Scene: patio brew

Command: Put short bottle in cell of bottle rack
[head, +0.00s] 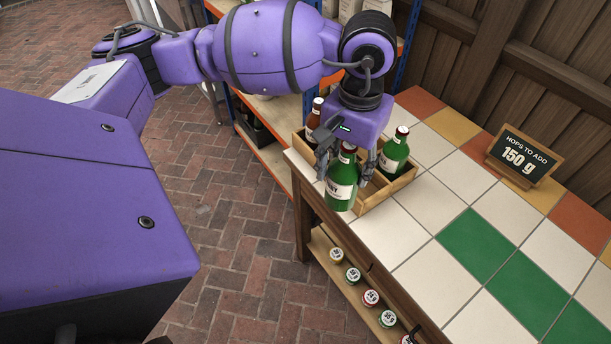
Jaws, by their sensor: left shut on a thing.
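My left gripper (346,165) is shut on a green short bottle (342,190) with a pale label, which it holds roughly upright. The wooden bottle rack (389,191) stands on the tiled table's near-left end. The held bottle overlaps the rack's near-left side in the picture, and its base shows in front of the rack wall, so it is not down in a cell. Another green bottle (394,155) stands in the right part of the rack, and a brown bottle (312,120) in its far-left part. My gripper hides part of the rack's cells. My right gripper is not in view.
A small sign (524,157) reading "150 g" stands on the tiled table (415,232), whose middle is clear. Several round-topped items (371,297) sit on a low shelf along the table's side. A shelf unit (268,150) stands behind.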

